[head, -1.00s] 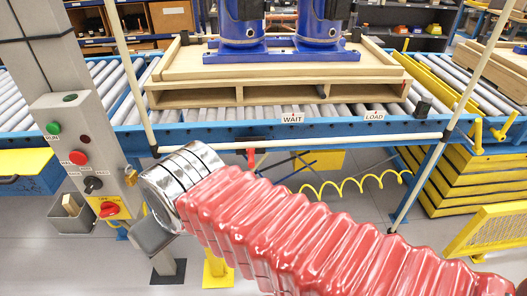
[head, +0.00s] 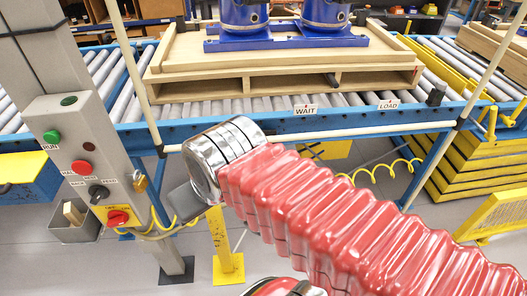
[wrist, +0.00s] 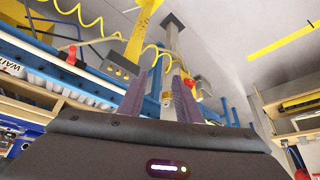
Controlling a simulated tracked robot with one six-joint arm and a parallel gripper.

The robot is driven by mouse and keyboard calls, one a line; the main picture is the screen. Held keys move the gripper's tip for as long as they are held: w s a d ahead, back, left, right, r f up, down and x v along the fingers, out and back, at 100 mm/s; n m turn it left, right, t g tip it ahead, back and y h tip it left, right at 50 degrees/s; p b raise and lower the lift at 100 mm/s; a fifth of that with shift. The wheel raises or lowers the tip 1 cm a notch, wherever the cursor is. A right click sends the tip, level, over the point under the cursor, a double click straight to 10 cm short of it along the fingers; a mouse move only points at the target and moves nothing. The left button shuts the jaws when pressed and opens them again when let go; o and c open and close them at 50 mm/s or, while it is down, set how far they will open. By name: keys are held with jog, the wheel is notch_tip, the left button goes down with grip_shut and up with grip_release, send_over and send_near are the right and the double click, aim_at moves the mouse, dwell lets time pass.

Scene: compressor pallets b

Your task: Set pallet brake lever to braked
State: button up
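In the wrist view, a lever with a red grip (wrist: 71,54) stands out from the blue conveyor side near the WAIT sign, left of my fingers; I take it to be the pallet brake lever. I cannot tell its setting. In the head view it is hidden behind my arm. My gripper (wrist: 161,76) shows in the wrist view with its two dark fingers apart and nothing seen between them. It is clear of the lever. In the head view my gripper cannot be made out beyond my red-sleeved arm.
A wooden pallet (head: 290,85) with blue compressors (head: 244,18) sits on the roller conveyor. A white rail (head: 350,132) and a coiled yellow hose (head: 372,170) are near my arm.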

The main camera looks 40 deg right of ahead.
jog(key=shift+o, duration=1.1)
jog(key=shift+w+d+f, duration=0.1)
jog(key=shift+d+f, duration=0.05)
jog(key=w+d+f+m+h, duration=0.1)
jog(key=w+d+f+m, duration=0.15)
jog(key=d+f, duration=0.9)
jog(key=w+d+f+m+h, duration=0.1)
jog(key=w+d+f, duration=0.4)
jog(key=f, duration=1.1)
jog(key=w+d+f+m+h, duration=0.1)
jog(key=w+d+f, duration=0.1)
jog(key=d+f, duration=1)
jog(key=w+d+r+t+h, duration=0.3)
jog(key=w+r+t+h, duration=0.2)
jog(key=r+t, duration=0.5)
jog(key=shift+h, duration=0.5)
jog(key=shift+w+r+n, duration=0.1)
jog(key=shift+n, duration=0.15)
